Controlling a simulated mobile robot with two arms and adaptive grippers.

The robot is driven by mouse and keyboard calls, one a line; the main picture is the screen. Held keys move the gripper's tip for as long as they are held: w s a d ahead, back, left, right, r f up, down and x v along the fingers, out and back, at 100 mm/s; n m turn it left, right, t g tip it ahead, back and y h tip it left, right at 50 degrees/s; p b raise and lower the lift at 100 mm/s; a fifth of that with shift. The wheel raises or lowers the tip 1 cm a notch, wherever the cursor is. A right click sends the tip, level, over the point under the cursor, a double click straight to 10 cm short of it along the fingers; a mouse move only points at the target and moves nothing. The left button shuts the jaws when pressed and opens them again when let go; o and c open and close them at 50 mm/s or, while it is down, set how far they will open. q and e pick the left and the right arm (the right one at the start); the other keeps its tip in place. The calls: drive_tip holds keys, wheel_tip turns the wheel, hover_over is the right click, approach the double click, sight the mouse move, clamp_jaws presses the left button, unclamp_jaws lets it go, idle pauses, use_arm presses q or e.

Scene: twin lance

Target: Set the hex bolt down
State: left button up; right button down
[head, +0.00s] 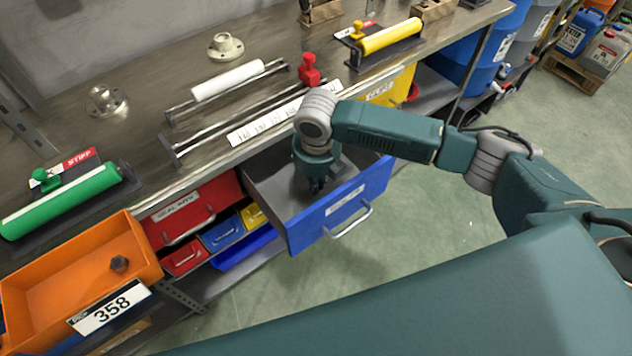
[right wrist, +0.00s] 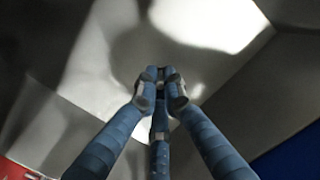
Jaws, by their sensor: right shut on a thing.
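My right gripper (head: 316,186) reaches down into the open blue drawer (head: 338,212) under the bench. In the right wrist view its fingers (right wrist: 161,92) are drawn together around a small dark thing, mostly hidden by the fingertips; I take it to be the hex bolt. The pale grey drawer floor lies beyond the fingertips; whether the bolt touches it I cannot tell. Another dark bolt-like piece (head: 119,263) lies in the orange bin (head: 60,260) at the lower left. My left gripper is not in view.
The bench top (head: 150,150) carries a green roller (head: 60,200), a metal rack with a white roll (head: 227,80), a red-handled stamp (head: 309,68) and a yellow roller (head: 390,37). A red drawer (head: 190,208) and small coloured bins sit left of the blue drawer. The drawer floor around the fingers looks bare.

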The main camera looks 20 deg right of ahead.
drive_tip(key=c, duration=2.3)
unclamp_jaws()
drive_tip(key=shift+f, duration=0.1)
drive_tip(key=o, duration=0.4)
drive_tip(key=shift+o, duration=0.2)
wheel_tip(320, 180, up, 12)
drive_tip(key=s, duration=0.1)
drive_tip(key=shift+a, duration=0.15)
drive_tip(key=shift+s, duration=0.1)
